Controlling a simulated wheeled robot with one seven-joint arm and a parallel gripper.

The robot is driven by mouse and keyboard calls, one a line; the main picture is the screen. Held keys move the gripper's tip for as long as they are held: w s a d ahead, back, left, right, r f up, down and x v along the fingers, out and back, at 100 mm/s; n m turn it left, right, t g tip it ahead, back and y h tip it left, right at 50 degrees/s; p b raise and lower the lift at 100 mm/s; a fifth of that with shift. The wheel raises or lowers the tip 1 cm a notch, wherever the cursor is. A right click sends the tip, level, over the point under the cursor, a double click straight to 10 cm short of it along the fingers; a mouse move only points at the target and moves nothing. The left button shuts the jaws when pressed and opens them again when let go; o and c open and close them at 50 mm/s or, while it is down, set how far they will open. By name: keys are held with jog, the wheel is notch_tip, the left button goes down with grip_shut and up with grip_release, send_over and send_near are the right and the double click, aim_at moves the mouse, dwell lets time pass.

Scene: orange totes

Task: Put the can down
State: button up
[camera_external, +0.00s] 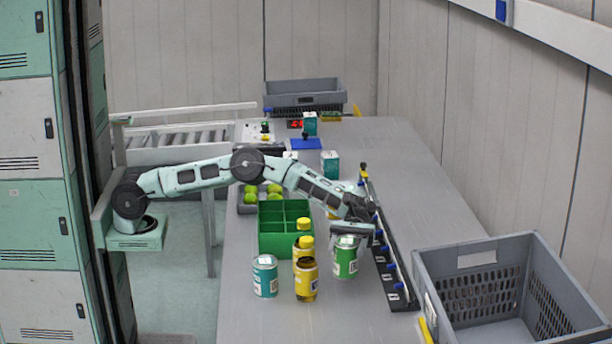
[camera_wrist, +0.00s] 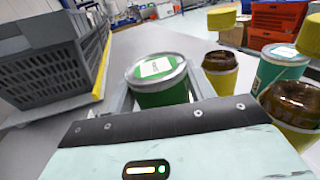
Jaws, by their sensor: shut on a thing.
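A green can (camera_external: 345,262) with a pale label and a silver rim stands upright between the fingers of my gripper (camera_external: 349,236), over the right part of the grey table (camera_external: 260,325). In the wrist view the green can (camera_wrist: 158,92) sits between the two fingers, its lid with a white label facing the camera. My gripper is shut on this can. Its lower edge looks close to the table top, but I cannot tell whether it touches. The can's far side is hidden.
A teal can (camera_external: 265,276) and several yellow jars (camera_external: 306,280) stand left of the can. A green divided box (camera_external: 284,205) is behind them. A black rail with blue knobs (camera_external: 396,285) and a grey crate (camera_external: 430,265) are at the right. The front table is clear.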

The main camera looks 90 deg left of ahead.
notch_tip(320, 180, up, 5)
jog(key=shift+r, duration=0.1)
jog(key=shift+a+r+p, duration=0.3)
jog(key=shift+a+p, duration=0.1)
jog(key=shift+p, duration=0.2)
jog(key=s+a+r+n+t+y+p, duration=0.1)
jog(key=a+r+n+t+p, duration=0.1)
jog(key=a+n+t+p, duration=0.55)
jog(key=s+a+r+n+t+p, duration=0.25)
jog(key=a+t+p, duration=0.55)
jog(key=a, duration=0.7)
jog(key=s+a+n+t+y+p, duration=0.75)
jog(key=s+a+y+p, duration=0.35)
jog(key=a, duration=0.4)
jog(key=shift+n, duration=0.35)
jog(key=f+b, duration=0.4)
jog(key=b, duration=0.1)
jog(key=shift+s+d+f, duration=0.15)
jog(key=shift+s+d, duration=0.05)
jog(key=shift+s, duration=0.05)
